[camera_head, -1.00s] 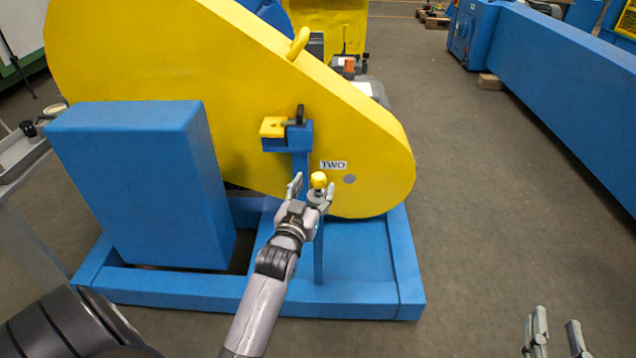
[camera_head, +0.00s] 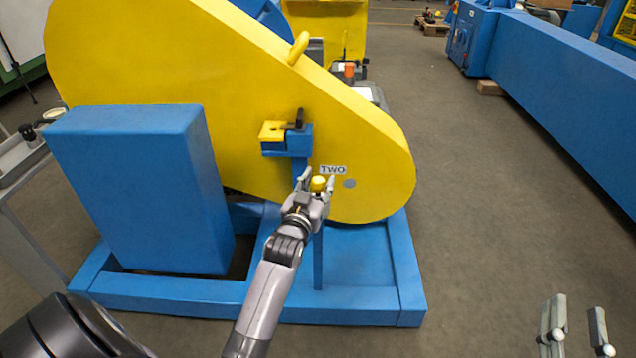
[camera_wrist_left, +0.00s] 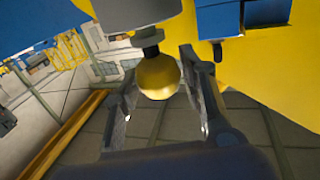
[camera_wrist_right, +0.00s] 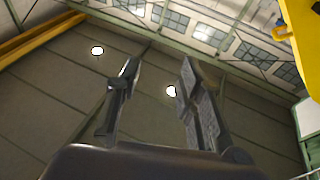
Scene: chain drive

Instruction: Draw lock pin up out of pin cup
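The lock pin shows as a yellow ball knob (camera_head: 318,184) below the TWO label; in the left wrist view the knob (camera_wrist_left: 158,76) sits on a short dark shank. The shank runs into a grey part (camera_wrist_left: 125,12), apparently the pin cup, so the pin's lower end is hidden. In the head view my gripper hides the cup. My left gripper (camera_head: 317,181) has one finger on each side of the knob. It is open, with a gap visible on the right side in the left wrist view. My right gripper (camera_head: 577,322) is open and empty at the lower right.
A large yellow chain guard (camera_head: 230,80) stands on a blue frame (camera_head: 360,310). A blue bracket with a yellow block (camera_head: 272,131) and black handle is above the knob. A blue box (camera_head: 130,190) stands left of my left arm.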

